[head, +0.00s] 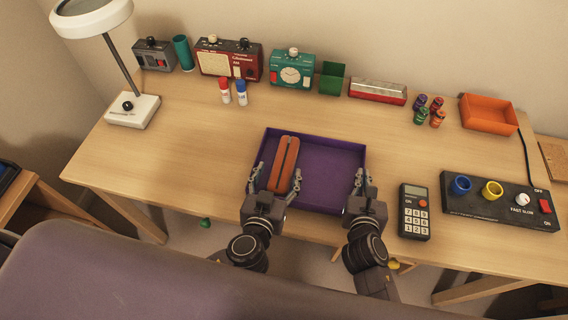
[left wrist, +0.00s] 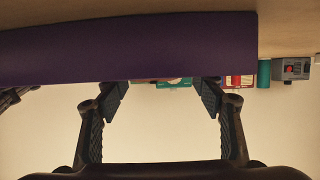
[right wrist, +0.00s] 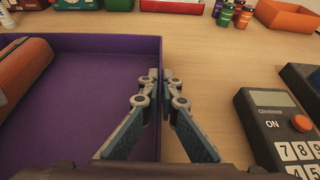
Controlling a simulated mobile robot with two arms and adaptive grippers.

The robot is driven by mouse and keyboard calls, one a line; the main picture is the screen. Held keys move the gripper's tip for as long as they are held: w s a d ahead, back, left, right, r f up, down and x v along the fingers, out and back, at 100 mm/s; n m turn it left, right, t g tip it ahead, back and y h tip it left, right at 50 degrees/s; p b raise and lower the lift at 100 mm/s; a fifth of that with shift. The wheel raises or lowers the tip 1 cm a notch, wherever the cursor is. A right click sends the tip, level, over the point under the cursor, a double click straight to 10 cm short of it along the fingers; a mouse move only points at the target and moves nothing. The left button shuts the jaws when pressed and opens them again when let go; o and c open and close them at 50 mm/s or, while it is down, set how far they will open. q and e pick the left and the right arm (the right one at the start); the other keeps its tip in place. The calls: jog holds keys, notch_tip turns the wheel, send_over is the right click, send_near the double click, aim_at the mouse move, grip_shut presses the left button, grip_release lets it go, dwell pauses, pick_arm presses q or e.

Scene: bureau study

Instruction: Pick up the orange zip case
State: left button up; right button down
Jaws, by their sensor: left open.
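The orange zip case (head: 284,163) lies lengthwise in the left part of a shallow purple tray (head: 330,146) on the desk. Part of the case (right wrist: 22,72) shows at the left of the right wrist view. My left gripper (head: 276,178) is open at the tray's front left, its fingers apart on either side of the case's near end in the head view. The left wrist view shows the tray's purple wall (left wrist: 130,48) but no case. My right gripper (right wrist: 159,76) is closed on the tray's right wall, one finger on each side.
A calculator (head: 414,211) and a control box with knobs (head: 499,203) stand to the right. Radios (head: 229,62), a clock (head: 292,70), a red-and-silver box (head: 377,91), small bottles and an orange tray (head: 489,115) line the back. A lamp (head: 132,110) stands left. Desk left of the tray is clear.

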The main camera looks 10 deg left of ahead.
aim_at(284, 162)
pick_arm(q)
jog(key=shift+d+x, duration=0.15)
jog(key=shift+x, duration=1.2)
jog(key=shift+d+x, duration=0.1)
jog(key=shift+x, duration=1.2)
jog(key=shift+c, duration=0.3)
jog(key=c, duration=1.3)
